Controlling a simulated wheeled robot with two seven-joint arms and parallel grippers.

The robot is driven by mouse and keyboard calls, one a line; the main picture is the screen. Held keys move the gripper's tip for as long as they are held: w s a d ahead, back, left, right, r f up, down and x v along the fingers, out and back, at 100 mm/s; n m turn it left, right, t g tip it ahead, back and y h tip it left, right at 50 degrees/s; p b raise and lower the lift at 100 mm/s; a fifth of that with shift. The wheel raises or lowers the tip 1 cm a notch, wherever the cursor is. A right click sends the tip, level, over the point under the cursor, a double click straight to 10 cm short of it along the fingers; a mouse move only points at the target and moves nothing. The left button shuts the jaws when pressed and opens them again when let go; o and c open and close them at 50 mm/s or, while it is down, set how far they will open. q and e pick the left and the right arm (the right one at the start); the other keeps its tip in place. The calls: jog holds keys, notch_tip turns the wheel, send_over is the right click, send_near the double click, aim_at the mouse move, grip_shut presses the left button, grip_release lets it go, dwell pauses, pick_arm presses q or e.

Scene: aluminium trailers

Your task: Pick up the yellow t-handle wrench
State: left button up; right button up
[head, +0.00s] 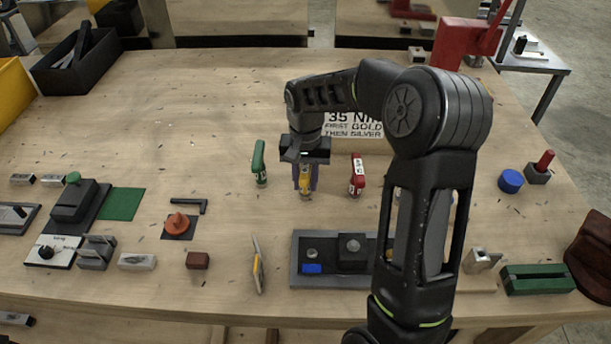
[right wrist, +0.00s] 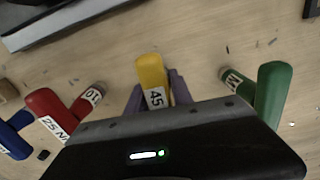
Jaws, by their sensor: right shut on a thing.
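The yellow t-handle wrench (head: 305,184) is between the fingers of my right gripper (head: 306,180) at the middle of the table. In the right wrist view the yellow wrench (right wrist: 154,82) shows its label "45" and has a purple-grey finger on each side. My right gripper (right wrist: 152,97) is shut on it. The wrench's lower end is hidden, and I cannot tell whether it touches the table. A green t-handle wrench (head: 259,163) stands to the left and a red one (head: 357,174) to the right. My left gripper is not in view.
A sign reading "35 N" (head: 353,124) stands behind the right gripper. A grey tray (head: 295,272) with small parts lies in front. A blue handle (right wrist: 14,138) lies beyond the red wrench in the wrist view. The table's back left is mostly clear.

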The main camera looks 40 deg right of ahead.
grip_shut()
jog(key=shift+r, duration=0.15)
dwell(0.8)
jog(key=shift+r, duration=0.3)
notch_tip(320, 180, up, 8)
jog(key=shift+r+b, duration=0.15)
jog(key=shift+b, duration=0.6)
jog(key=shift+r, duration=0.45)
